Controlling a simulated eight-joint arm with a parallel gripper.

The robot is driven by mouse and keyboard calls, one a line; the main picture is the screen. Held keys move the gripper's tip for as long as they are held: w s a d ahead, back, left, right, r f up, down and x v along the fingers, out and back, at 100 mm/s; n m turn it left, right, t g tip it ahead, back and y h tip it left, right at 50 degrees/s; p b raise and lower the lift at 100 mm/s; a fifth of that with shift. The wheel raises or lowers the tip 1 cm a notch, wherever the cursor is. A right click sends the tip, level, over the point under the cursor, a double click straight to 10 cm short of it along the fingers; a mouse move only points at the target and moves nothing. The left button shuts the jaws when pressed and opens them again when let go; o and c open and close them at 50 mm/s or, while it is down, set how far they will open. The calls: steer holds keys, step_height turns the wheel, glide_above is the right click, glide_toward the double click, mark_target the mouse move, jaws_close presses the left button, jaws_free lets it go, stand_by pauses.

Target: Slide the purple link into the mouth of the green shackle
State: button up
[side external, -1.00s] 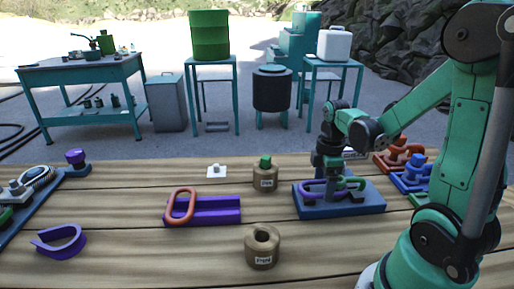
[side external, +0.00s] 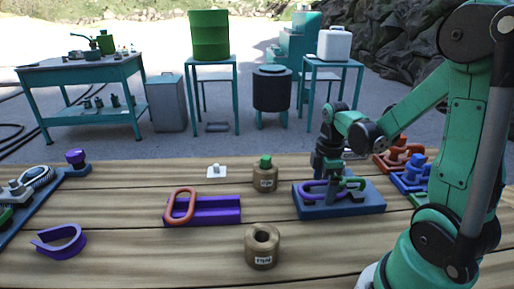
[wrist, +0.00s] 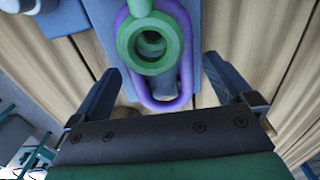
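The purple link (wrist: 167,103) is a long loop lying over the blue base plate (side external: 369,204), and it also shows in the side view (side external: 312,192). The green shackle (wrist: 125,43) shows a round eye lying over the link in the wrist view; in the side view it is partly hidden at the link's right (side external: 357,183). I cannot tell whether the link is in the shackle's mouth. My gripper (wrist: 172,78) is open, with its blue fingers on either side of the link and apart from it.
A purple block with an orange link (side external: 181,206) lies left of the plate. Tan weights stand nearby, one with a green top (side external: 265,178) and one with a hole (side external: 262,247). Orange (side external: 400,160) and blue (side external: 411,178) fixtures stand at the right.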

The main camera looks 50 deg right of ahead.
steer(key=shift+r, duration=2.65)
steer(key=w+a+r+m+t, duration=0.2)
steer(key=a+m+t, duration=0.1)
steer(key=a, duration=0.4)
steer(key=w+a+r+m+t, duration=0.2)
steer(key=a+m+t, duration=0.2)
steer(key=a+m, duration=0.2)
steer(key=shift+a, duration=0.85)
